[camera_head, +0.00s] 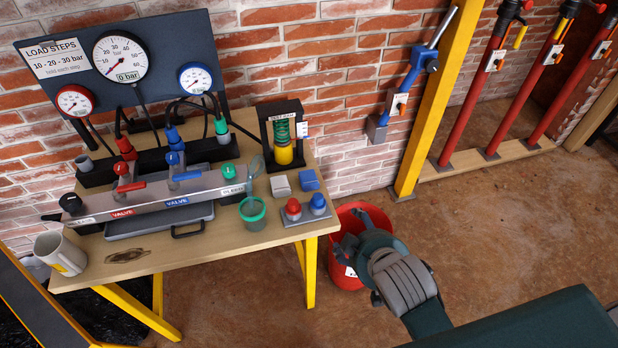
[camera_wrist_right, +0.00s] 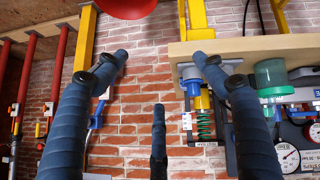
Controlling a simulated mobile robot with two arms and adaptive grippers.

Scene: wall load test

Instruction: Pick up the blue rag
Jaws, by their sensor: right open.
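A small blue folded piece (camera_head: 309,180), which looks like the blue rag, lies on the right part of the wooden workbench (camera_head: 225,250), beside a similar light grey piece (camera_head: 281,186). My right gripper (camera_head: 352,230) is to the right of the bench, in front of and partly over the red bucket (camera_head: 343,272), apart from the blue piece. In the right wrist view its fingers (camera_wrist_right: 160,85) are spread with nothing between them. The blue piece cannot be made out clearly in that view. My left gripper is not in view.
Near the blue piece stand a plate with red and blue caps (camera_head: 305,212), a green-rimmed cup (camera_head: 253,212) and a spring test stand (camera_head: 284,140). A valve manifold (camera_head: 165,195) fills the bench's middle. A yellow post (camera_head: 430,100) stands right of the bench.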

